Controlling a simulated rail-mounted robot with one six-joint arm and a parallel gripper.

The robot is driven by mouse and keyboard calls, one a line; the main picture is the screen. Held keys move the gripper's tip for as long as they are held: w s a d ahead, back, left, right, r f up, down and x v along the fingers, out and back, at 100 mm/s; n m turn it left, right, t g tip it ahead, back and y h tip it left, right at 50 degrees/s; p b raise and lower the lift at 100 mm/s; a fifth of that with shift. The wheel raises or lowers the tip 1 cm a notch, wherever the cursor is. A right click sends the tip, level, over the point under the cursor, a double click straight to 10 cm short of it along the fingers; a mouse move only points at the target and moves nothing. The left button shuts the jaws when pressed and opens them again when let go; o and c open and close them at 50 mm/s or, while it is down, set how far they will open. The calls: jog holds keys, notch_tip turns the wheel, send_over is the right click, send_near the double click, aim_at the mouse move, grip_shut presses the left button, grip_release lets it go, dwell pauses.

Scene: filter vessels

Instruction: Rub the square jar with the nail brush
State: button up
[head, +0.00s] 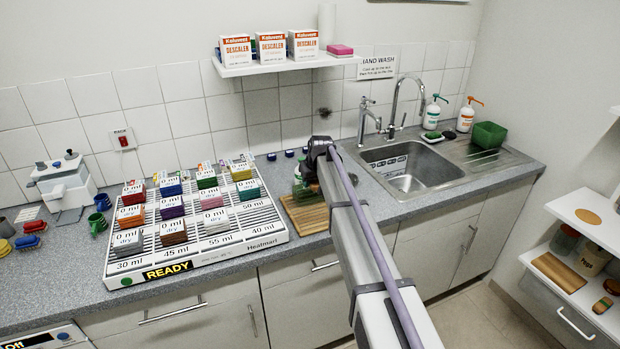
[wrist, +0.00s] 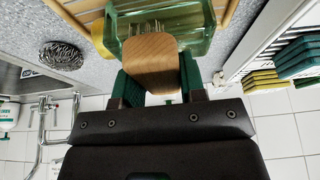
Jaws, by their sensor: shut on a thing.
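The square jar (wrist: 200,30) is green and see-through, and shows at the top of the wrist view. The brush is hidden in the head view.
A rack (head: 200,262) with several coloured sponges stands left of the board. The sink (head: 408,168) is to the right. A metal scourer (wrist: 62,55) lies on the counter near the board. A shelf (head: 285,64) with boxes hangs above.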

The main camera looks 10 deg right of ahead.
jog(key=shift+f, duration=0.25)
jog(key=shift+w+a, duration=0.2)
jog(key=shift+w, duration=0.8)
jog(key=shift+w+a, duration=0.2)
jog(key=shift+w, duration=0.75)
jog(key=shift+w+d, duration=0.1)
jog(key=shift+d, duration=0.3)
jog(key=shift+s+d+f+b, duration=0.1)
jog(key=shift+s+d+b, duration=0.1)
jog(key=shift+s, duration=0.8)
jog(key=shift+s+d+b, duration=0.15)
jog(key=shift+s+d, duration=0.05)
jog(key=shift+s, duration=0.8)
jog(key=shift+f, duration=0.25)
jog(key=shift+w+a+r, duration=0.1)
jog(key=shift+w+a, duration=0.15)
jog(key=shift+w, duration=0.8)
jog(key=shift+w+a+r, duration=0.1)
jog(key=shift+w+a, duration=0.1)
jog(key=shift+w, duration=0.8)
notch_tip(320, 180, up, 6)
jog(key=p, duration=0.6)
